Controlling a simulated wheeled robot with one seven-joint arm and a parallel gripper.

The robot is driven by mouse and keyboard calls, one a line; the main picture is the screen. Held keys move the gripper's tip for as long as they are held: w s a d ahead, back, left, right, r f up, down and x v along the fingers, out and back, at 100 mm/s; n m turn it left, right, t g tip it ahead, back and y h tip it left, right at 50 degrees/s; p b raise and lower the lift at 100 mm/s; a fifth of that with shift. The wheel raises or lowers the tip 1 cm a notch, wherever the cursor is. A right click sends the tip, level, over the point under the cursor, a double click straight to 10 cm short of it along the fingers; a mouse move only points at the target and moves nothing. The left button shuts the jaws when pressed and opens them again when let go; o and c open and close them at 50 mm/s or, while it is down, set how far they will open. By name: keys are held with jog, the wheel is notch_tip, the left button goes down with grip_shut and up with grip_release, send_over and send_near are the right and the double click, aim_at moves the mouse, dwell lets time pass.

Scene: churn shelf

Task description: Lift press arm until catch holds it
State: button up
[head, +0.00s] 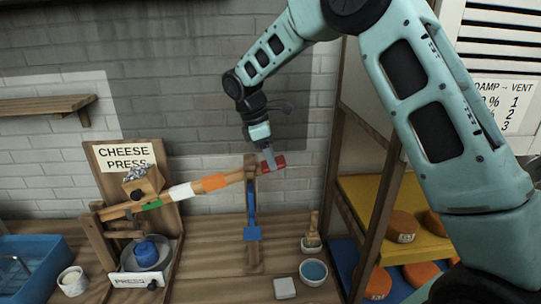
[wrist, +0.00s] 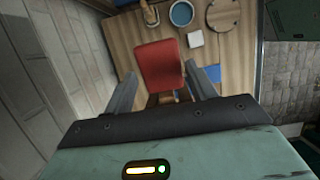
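The cheese press (head: 135,180) stands at the left on the wooden bench. Its press arm (head: 212,183), banded green, white and orange, slopes up to the right and ends in a red handle (head: 274,165). My gripper (head: 270,158) is at that handle. I cannot tell whether the catch touches the arm.
A blue bowl (head: 314,270), a brush (head: 312,235) in a pot and a pale block (head: 284,288) stand right of the post. A rack with orange cheeses (head: 402,226) is farther right. A blue basin (head: 35,262) and a white cup (head: 72,281) are at the left.

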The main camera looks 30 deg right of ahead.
jog(key=shift+o, duration=0.9)
jog(key=b+v, duration=0.3)
jog(key=v, duration=1.4)
jog(key=shift+r, duration=0.25)
